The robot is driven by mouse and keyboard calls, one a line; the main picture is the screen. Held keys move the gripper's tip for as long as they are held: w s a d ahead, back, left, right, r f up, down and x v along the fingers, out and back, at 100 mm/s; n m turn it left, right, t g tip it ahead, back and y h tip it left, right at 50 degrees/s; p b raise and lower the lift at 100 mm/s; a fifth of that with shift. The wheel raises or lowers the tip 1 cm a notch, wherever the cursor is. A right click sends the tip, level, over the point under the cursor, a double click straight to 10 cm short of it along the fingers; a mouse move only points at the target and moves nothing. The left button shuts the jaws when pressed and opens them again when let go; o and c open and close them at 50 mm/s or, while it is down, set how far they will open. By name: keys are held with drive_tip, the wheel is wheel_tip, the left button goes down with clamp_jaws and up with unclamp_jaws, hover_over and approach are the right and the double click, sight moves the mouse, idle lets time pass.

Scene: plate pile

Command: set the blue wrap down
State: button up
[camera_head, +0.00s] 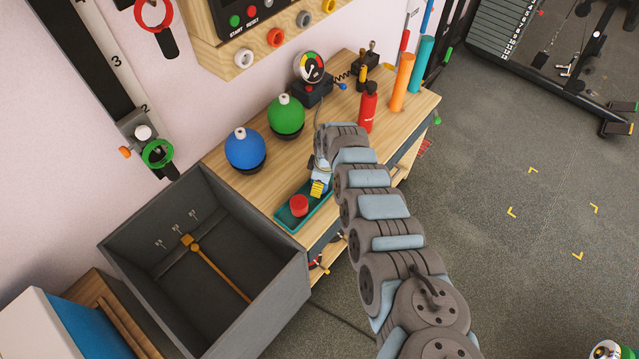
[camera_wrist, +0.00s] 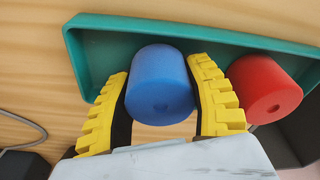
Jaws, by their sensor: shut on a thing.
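The blue wrap (camera_wrist: 160,85) is a short blue cylinder with a small hole in its end face. In the wrist view my gripper (camera_wrist: 158,72) has its yellow ridged fingers on both sides of it, shut on it. The wrap is over or in the teal tray (camera_wrist: 88,55); I cannot tell if it touches the tray floor. A red roll (camera_wrist: 264,88) is just right of the right finger. In the head view, my gripper (camera_head: 318,188) is at the right end of the tray (camera_head: 309,218), beside the red roll (camera_head: 299,205). The wrap is not clearly visible there.
A blue ball (camera_head: 245,150) and a green ball (camera_head: 286,117) stand behind the tray on the wooden bench (camera_head: 262,183). A red bottle (camera_head: 368,108) and an orange cylinder (camera_head: 402,82) are farther right. A deep grey bin (camera_head: 280,283) adjoins the bench on the left.

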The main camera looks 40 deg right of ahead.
drive_tip(key=o, duration=0.8)
drive_tip(key=shift+f, duration=0.15)
drive_tip(key=shift+o, duration=0.2)
drive_tip(key=shift+s+d+r+p, duration=0.15)
drive_tip(key=shift+r+p, duration=0.15)
drive_tip(key=shift+r, duration=0.7)
drive_tip(key=shift+s+d+r+p, duration=0.1)
drive_tip(key=shift+r+p, duration=0.2)
drive_tip(key=shift+r, duration=0.7)
drive_tip(key=shift+s+d+r, duration=0.1)
drive_tip(key=shift+s+r, duration=0.05)
drive_tip(key=shift+r, duration=1.25)
drive_tip(key=shift+s+d+r, duration=0.1)
drive_tip(key=shift+s+r, duration=0.1)
drive_tip(key=shift+r, duration=1.15)
drive_tip(key=shift+s+r, duration=0.15)
drive_tip(key=shift+r, duration=1.25)
